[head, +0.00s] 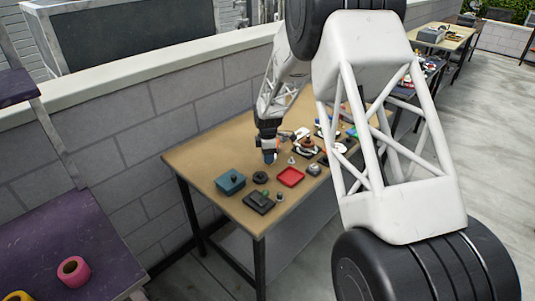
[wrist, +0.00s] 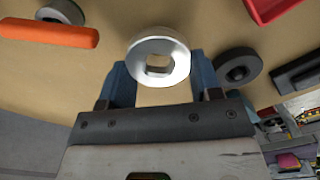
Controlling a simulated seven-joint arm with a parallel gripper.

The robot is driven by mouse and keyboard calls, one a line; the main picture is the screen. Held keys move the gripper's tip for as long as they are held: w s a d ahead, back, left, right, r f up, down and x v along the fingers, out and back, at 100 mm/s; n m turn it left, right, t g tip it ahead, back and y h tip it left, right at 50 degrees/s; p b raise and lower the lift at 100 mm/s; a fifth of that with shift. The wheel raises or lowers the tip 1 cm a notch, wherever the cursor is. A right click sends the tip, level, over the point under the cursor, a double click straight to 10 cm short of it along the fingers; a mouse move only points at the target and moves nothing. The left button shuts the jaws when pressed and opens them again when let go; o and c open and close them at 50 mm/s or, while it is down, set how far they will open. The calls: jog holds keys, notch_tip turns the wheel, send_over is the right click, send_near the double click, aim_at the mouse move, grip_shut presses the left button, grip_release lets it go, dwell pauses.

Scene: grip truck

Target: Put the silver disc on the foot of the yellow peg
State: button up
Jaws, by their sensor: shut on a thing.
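The silver disc (wrist: 174,47), a thick ring with a squarish hole, sits between the two blue fingers of my gripper (wrist: 162,68) in the wrist view. The fingers are shut on its sides, and the brown table top shows beyond it. In the head view my gripper (head: 270,157) is low over the back part of the table; the disc in it is too small to make out there. I cannot pick out the yellow peg or its foot in either view.
On the table (head: 203,157) are a blue-grey box (head: 230,183), a red tray (head: 290,177), a dark ring (head: 260,177) and a dark block (head: 258,203). The wrist view shows an orange bar (wrist: 45,33) and a grey ring (wrist: 62,12). Clutter fills the table's far end.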

jog(key=shift+f, duration=1.15)
dwell(2.1)
jog(key=o, duration=1.3)
jog(key=shift+c, duration=0.2)
jog(key=shift+r, duration=0.1)
notch_tip(320, 180, up, 7)
jog(key=shift+r, duration=0.15)
dwell(0.4)
